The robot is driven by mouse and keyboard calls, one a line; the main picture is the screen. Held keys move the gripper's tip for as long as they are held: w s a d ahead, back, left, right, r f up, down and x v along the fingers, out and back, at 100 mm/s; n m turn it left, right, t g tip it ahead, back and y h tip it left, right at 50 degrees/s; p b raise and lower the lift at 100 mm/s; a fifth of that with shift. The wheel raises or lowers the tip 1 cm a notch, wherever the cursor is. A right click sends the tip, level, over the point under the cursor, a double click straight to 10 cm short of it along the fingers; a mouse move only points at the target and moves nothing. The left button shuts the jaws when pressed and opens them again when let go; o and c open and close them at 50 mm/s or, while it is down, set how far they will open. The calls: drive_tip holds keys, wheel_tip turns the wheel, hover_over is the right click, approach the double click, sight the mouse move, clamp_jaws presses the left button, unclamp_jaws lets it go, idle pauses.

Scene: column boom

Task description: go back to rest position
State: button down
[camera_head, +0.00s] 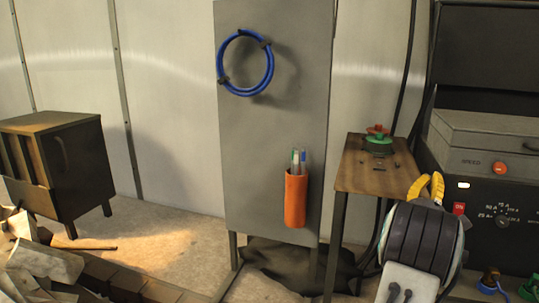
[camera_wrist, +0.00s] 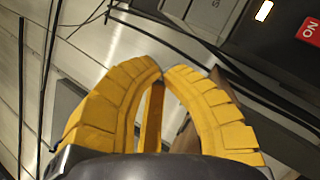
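My gripper (camera_head: 431,178) has yellow ribbed fingers and is raised at the right of the head view, in front of the dark machine panel. In the wrist view the fingertips (camera_wrist: 162,72) meet, so it is shut. I see nothing held between the fingers. The gripper is apart from the small wooden table to its left.
The small wooden table (camera_head: 362,172) bears a green and red object (camera_head: 377,139). A grey board (camera_head: 265,120) carries a blue ring (camera_head: 246,93) and an orange holder (camera_head: 295,198). A dark cabinet (camera_head: 75,165) and wood scraps (camera_head: 45,262) are at left. The machine (camera_head: 495,195) stands at right.

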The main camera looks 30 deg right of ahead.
drive_tip(key=w+a+r+m+t+y+p, duration=0.1)
drive_tip(key=w+a+r+y+p, duration=0.2)
drive_tip(key=w+a, duration=0.25)
drive_tip(key=w+a+r+m+t+y+p, duration=0.1)
drive_tip(key=w+a+r+t+y+p, duration=0.2)
drive_tip(key=w, duration=0.4)
drive_tip(key=w+a+r+m+g+y+p, duration=0.1)
drive_tip(key=w+a+m+y+p, duration=0.2)
drive_tip(key=a, duration=0.7)
drive_tip(key=w+a+r+y+p, duration=0.1)
drive_tip(key=w+a+y+p, duration=0.1)
drive_tip(key=a+y+p, duration=0.6)
drive_tip(key=s+a+r+m+g+p, duration=0.1)
drive_tip(key=s+a+m+g+p, duration=0.1)
drive_tip(key=a, duration=1)
drive_tip(key=s+a+r+m+g+y+p, duration=0.1)
drive_tip(key=s+a+m+g+y+p, duration=0.2)
drive_tip(key=s+a, duration=1.3)
drive_tip(key=s+g+y+p, duration=0.1)
drive_tip(key=s+g+p, duration=0.2)
drive_tip(key=p, duration=0.2)
drive_tip(key=shift+a+r+m+y+p, duration=0.2)
drive_tip(key=shift+r+m+y+p, duration=0.1)
drive_tip(key=shift+p, duration=0.05)
drive_tip(key=shift+s, duration=0.1)
